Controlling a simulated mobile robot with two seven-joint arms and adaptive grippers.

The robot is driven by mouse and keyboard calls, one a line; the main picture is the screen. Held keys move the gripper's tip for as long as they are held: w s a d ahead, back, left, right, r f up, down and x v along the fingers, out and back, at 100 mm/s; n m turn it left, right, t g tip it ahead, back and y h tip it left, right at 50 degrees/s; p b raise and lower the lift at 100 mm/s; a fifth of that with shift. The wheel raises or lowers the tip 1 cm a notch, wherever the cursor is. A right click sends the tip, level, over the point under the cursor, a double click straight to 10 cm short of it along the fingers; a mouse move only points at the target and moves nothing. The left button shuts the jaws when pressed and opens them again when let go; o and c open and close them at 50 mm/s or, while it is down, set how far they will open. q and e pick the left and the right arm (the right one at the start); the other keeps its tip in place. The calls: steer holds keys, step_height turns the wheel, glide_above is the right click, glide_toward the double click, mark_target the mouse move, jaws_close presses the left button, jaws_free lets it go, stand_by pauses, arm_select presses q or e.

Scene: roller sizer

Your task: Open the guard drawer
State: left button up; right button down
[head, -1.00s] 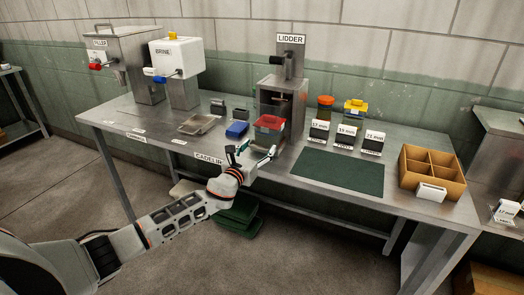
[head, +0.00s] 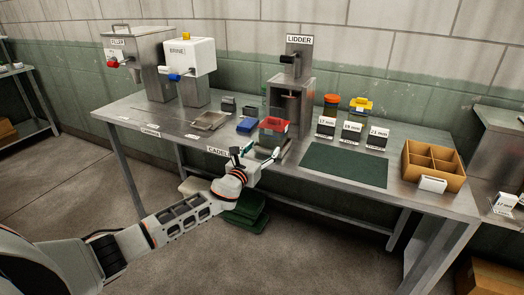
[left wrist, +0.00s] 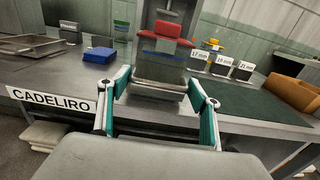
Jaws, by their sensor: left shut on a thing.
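The guard drawer (head: 272,136) appears to be the clear-sided box with a red top at the foot of the lidder (head: 291,92). It stands out from the lidder's front. In the left wrist view, the drawer (left wrist: 160,68) lies straight ahead, under the red part. My left gripper (head: 256,153) is at the drawer's front, near the table's front edge. In the left wrist view its green-padded fingers (left wrist: 159,86) stand wide apart, one on each side of the drawer's lower front. The exact contact is hard to see. My right gripper is not in view.
A blue block (head: 246,125) and a metal tray (head: 209,121) lie left of the drawer. A green mat (head: 345,166), several size-labelled blocks and a divided brown box (head: 433,165) stand to the right. The filler (head: 137,65) and brine unit (head: 191,60) stand at back left.

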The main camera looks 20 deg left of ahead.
arm_select(q)
steer(key=o, duration=1.6)
steer(key=shift+c, duration=0.2)
steer(key=s, duration=1.2)
steer(key=shift+a, duration=0.2)
